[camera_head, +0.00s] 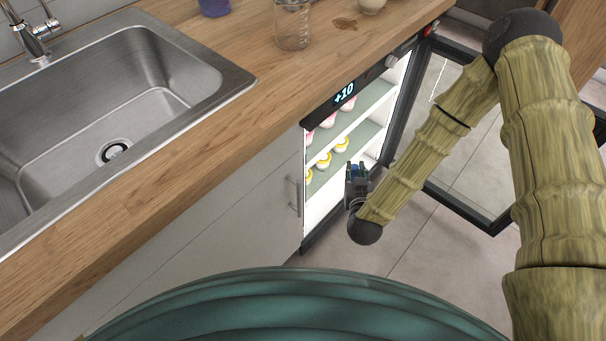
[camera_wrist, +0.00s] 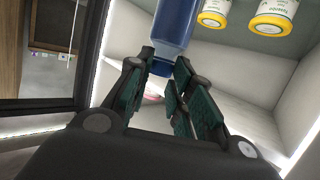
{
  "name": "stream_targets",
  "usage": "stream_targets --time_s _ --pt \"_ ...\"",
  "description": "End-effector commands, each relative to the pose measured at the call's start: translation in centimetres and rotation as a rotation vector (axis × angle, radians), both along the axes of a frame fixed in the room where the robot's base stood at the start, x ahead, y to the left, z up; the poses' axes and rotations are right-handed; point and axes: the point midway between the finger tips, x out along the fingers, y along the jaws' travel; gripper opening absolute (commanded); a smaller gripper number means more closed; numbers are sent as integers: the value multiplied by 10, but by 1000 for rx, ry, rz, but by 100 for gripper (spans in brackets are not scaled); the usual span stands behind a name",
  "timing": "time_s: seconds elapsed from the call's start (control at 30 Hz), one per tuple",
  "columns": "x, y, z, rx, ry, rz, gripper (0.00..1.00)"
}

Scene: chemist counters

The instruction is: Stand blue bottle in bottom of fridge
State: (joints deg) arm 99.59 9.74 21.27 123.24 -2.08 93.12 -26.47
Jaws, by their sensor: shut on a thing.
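My gripper (camera_wrist: 165,90) is shut on the blue bottle (camera_wrist: 176,22), which shows between the fingertips in the wrist view. Its top is cut off by the frame's upper edge. In the head view my gripper (camera_head: 357,182) is at the open front of the fridge (camera_head: 316,218), and only a little blue of the bottle shows there. The fridge is lit, with several white and yellow containers (camera_head: 324,160) on a shelf. Two of these containers (camera_wrist: 268,16) hang into the upper right of the wrist view.
The fridge door (camera_head: 462,150) stands open to the right, beside my arm. A wooden counter (camera_head: 200,145) with a sink (camera_head: 100,110) runs above. A glass beaker (camera_head: 291,28) stands on it. A closed cabinet (camera_head: 230,200) is left of the fridge.

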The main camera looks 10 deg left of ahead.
Motion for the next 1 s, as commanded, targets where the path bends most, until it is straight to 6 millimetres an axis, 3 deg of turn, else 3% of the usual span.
stream_targets --time_s 0.03,0.7,1.0 --pt "0 4 -25 -1 -1 4 0" --pt "-14 54 -204 17 -3 49 0" --pt "-21 74 -262 28 -6 66 0"
